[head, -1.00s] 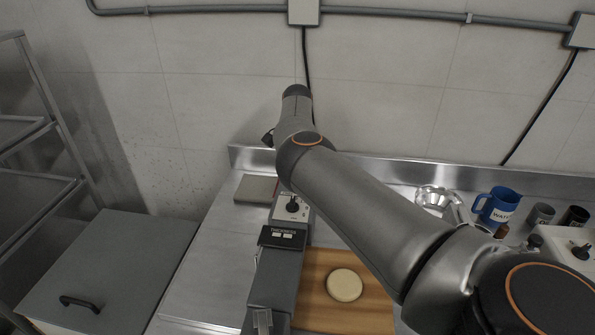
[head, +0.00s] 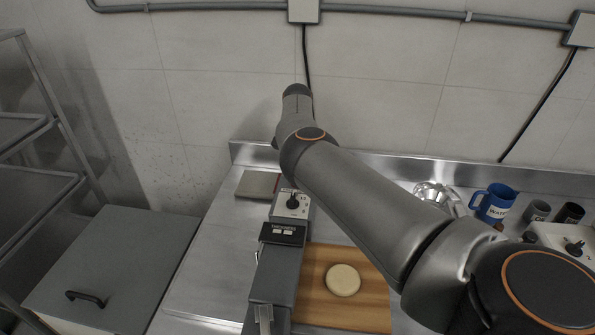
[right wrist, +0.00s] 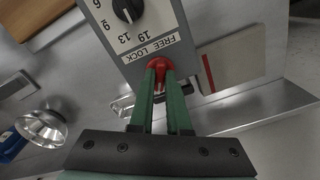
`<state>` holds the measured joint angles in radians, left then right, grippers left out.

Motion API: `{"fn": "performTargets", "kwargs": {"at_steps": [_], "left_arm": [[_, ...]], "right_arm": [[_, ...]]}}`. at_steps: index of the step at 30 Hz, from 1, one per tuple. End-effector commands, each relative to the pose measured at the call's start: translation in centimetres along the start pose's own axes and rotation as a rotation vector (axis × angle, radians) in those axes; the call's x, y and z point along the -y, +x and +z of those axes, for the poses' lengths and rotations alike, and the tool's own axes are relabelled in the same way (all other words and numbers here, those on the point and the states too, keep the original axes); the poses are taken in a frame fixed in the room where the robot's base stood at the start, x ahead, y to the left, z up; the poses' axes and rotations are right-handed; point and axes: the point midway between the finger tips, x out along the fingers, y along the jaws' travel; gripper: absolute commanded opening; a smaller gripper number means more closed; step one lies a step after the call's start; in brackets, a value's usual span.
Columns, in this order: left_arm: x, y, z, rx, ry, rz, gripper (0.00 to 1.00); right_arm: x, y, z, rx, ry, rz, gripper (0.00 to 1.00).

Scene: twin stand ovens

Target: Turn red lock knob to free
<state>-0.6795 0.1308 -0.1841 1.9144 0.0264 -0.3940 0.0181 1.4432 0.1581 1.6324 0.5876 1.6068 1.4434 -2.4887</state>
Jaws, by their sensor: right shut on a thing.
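The red lock knob (right wrist: 157,63) is at the edge of the grey machine's panel in the right wrist view, beside a printed "FREE LOCK" label (right wrist: 151,48). My right gripper (right wrist: 163,77) has its two green fingers shut on this knob. The fingers cover part of the knob, so I cannot tell exactly which word it points at. In the head view the machine (head: 276,272) stands on the steel counter, and my right arm hides the knob and the right gripper. My left gripper is not in view.
A black dial (head: 293,200) sits on the machine's panel. A wooden board (head: 343,308) with a round dough piece (head: 343,280) lies beside it. A metal bowl (right wrist: 42,128), a blue mug (head: 494,204) and a flat grey plate (right wrist: 232,65) are also on the counter.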

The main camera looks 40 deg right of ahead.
Motion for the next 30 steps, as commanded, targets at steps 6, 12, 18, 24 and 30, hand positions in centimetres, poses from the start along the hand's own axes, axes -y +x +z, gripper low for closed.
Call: {"fn": "performTargets", "kwargs": {"at_steps": [6, 12, 18, 24, 30], "left_arm": [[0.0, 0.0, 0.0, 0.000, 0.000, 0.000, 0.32], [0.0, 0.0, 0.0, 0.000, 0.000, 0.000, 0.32], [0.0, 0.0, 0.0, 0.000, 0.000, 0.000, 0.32], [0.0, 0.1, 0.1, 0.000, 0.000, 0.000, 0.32], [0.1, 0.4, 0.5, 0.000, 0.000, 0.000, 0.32]], "right_arm": [[0.0, -0.1, -0.1, -0.002, 0.002, -0.002, 0.22], [0.0, -0.1, 0.0, -0.001, 0.002, -0.001, 0.44], [0.0, 0.0, 0.0, -0.001, 0.002, 0.000, 0.45], [0.1, -1.2, 0.0, -0.001, 0.002, -0.002, 0.45], [0.1, -5.1, 0.0, -0.002, 0.003, -0.005, 0.45]]}}
